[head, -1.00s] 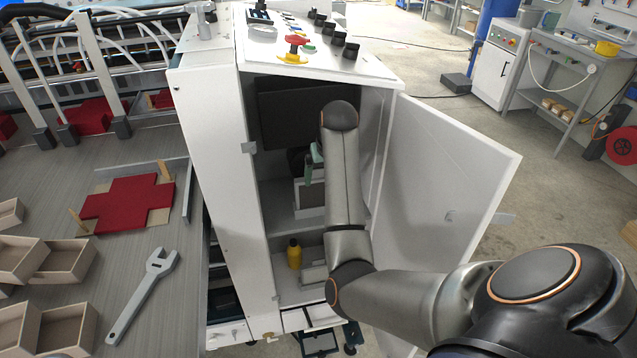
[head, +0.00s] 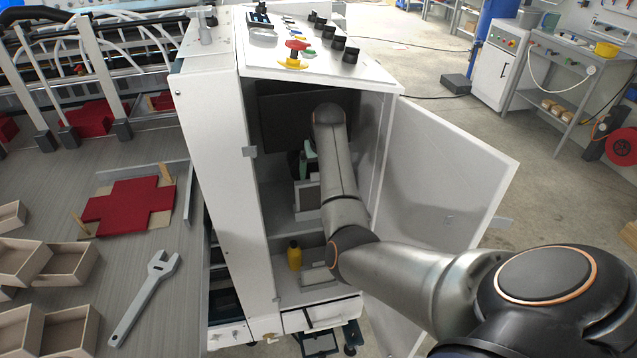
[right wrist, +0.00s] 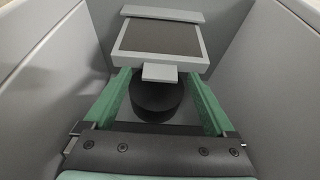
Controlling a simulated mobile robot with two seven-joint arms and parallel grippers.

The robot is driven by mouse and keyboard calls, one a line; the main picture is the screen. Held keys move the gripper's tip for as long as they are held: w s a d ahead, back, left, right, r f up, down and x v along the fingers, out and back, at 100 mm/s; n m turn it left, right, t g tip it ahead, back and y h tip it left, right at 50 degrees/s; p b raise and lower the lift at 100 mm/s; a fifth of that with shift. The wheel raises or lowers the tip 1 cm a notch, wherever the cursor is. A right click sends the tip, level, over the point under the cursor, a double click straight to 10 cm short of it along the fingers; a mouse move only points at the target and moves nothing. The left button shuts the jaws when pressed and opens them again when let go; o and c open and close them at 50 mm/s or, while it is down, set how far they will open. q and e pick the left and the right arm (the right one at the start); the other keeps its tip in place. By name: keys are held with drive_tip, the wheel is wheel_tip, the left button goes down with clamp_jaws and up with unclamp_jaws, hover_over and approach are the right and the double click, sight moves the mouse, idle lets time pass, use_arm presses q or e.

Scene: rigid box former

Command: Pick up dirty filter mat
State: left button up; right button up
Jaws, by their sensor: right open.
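The dirty filter mat (right wrist: 158,38) appears as a dark mat in a light grey frame with a small front tab (right wrist: 160,73), inside the open cabinet. In the head view the framed unit (head: 307,197) shows partly behind my right arm. My right gripper (right wrist: 156,76) is open and empty. Its two green fingers point at the frame, with the tab between their tips in the picture; I cannot tell whether they touch it. In the head view the right gripper (head: 308,158) is partly hidden by its own arm. My left gripper is not in view.
The white cabinet (head: 207,130) has its door (head: 450,165) swung open to the right. A yellow bottle (head: 294,256) stands on the lower shelf. Grey walls close in on both sides in the wrist view. A round black part (right wrist: 157,100) sits below the tab.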

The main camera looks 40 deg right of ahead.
drive_tip(key=shift+c, duration=0.3)
clamp_jaws()
idle(0.5)
